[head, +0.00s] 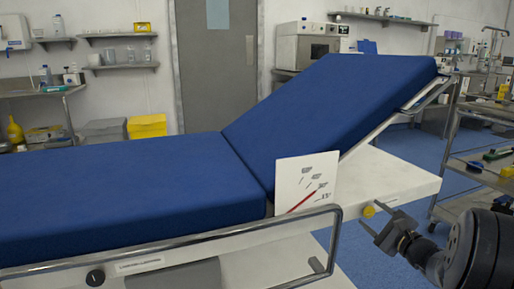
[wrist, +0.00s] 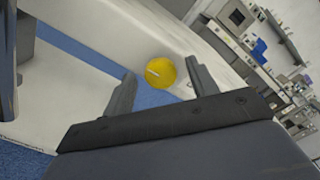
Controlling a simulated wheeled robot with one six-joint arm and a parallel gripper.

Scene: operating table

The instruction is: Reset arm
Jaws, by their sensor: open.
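My gripper (head: 374,220) is at the right end of the operating table's side, close to a yellow knob (head: 368,211). In the wrist view my gripper (wrist: 158,82) is open, and the yellow knob (wrist: 160,72) with a pale mark shows between and beyond the fingertips. I cannot tell whether the fingers touch it. The operating table (head: 110,190) has blue padding with its back section (head: 335,105) tilted up. A white angle card (head: 305,183) with a red pointer stands beside the hinge.
A metal side rail (head: 180,243) runs along the table's near edge. A black knob (head: 95,277) is at lower left. A metal cart (head: 480,170) with tools stands at right. Blue floor (head: 405,150) shows between table and cart.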

